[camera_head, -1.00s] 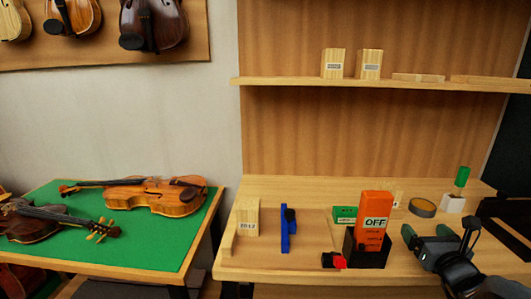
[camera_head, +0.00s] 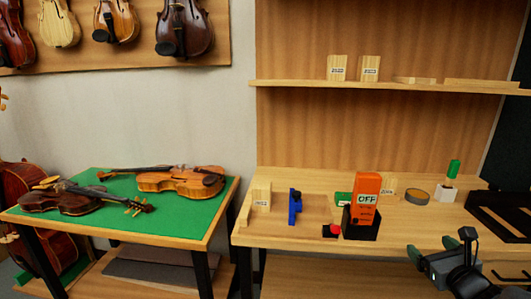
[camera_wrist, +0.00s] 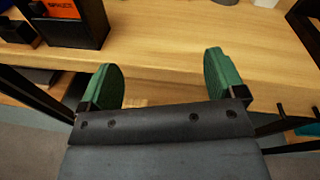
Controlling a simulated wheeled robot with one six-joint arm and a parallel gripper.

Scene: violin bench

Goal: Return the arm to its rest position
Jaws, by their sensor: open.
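My gripper (camera_head: 440,242) is at the lower right in the head view, in front of the bench's front edge. In the wrist view my gripper (camera_wrist: 165,80) shows two green fingertips spread wide apart, with nothing between them. The wooden workbench (camera_head: 420,228) lies just beyond the fingers. The orange box marked OFF (camera_head: 366,186) stands in a black holder (camera_head: 360,228) on the bench, left of my gripper and apart from it.
A red-and-black item (camera_head: 331,231), a blue tool (camera_head: 295,208), a tape roll (camera_head: 416,196) and a green-topped item (camera_head: 453,170) are on the bench. A black rack (camera_head: 500,215) stands at the right. Violins lie on the green table (camera_head: 200,212) at left.

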